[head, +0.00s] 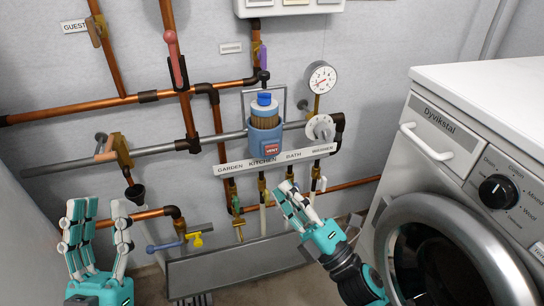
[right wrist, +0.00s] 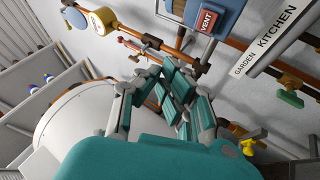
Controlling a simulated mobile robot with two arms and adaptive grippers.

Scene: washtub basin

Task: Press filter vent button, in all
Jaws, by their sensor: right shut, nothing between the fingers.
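The water filter (head: 265,128) has a blue cap, a brown cartridge and a blue-grey lower body, and is mounted on the wall pipes. Its red vent button (head: 271,149) is on the lower front and faces me. The button, lettered VENT, also shows in the right wrist view (right wrist: 207,20) at the top. My right gripper (head: 288,190) is shut and empty, below and right of the button and apart from it. Its closed fingers fill the middle of the right wrist view (right wrist: 165,80). My left gripper (head: 98,212) is open and empty at lower left, away from the filter.
A label rail (head: 275,160) marked GARDEN, KITCHEN, BATH and WASHER runs below the filter, with several valves beneath. A pressure gauge (head: 321,77) and white dial (head: 322,128) sit to its right. A washing machine (head: 470,170) stands at right. A grey trough (head: 235,265) lies below.

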